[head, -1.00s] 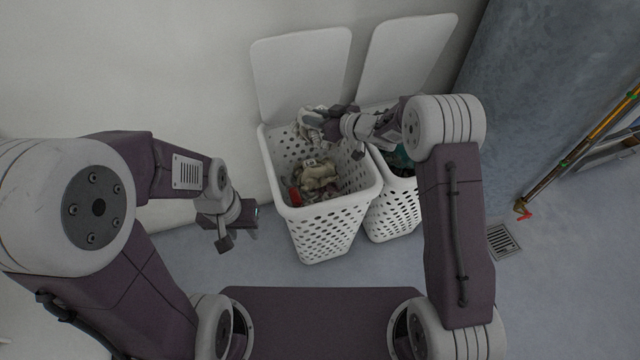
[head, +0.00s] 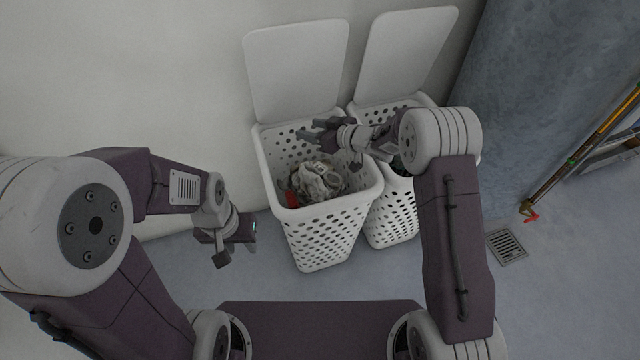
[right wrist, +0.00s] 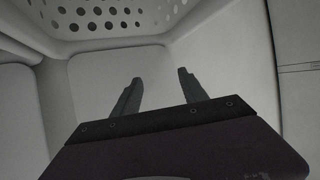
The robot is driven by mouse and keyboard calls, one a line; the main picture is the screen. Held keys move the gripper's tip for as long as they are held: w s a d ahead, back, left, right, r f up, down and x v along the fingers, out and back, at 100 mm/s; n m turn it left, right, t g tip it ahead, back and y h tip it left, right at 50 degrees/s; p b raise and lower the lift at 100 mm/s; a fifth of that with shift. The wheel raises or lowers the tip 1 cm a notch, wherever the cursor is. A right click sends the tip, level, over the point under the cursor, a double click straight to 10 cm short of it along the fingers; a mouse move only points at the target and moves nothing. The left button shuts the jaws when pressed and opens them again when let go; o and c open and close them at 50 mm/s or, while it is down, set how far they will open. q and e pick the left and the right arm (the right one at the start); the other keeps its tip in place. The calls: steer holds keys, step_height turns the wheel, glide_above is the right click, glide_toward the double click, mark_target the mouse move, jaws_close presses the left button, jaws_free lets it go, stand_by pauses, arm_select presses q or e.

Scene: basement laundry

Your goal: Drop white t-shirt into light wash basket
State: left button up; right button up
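The white t-shirt (head: 318,180) lies crumpled on top of other clothes inside the left white basket (head: 325,237), whose lid stands open against the wall. My right gripper (head: 311,130) is over the back part of this basket, above and apart from the shirt. In the right wrist view its two fingers (right wrist: 158,85) are spread with nothing between them. My left gripper (head: 232,243) hangs left of the basket, clear of it; its finger spacing is too unclear to judge.
A second white basket (head: 392,215) with an open lid stands close on the right, partly behind my right arm. A floor drain (head: 506,245) and a leaning pole (head: 570,163) are further right. The wall is close behind the baskets.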

steer(key=p+v, duration=0.3)
steer(key=v, duration=0.6)
steer(key=shift+s, duration=0.1)
stand_by(0.3)
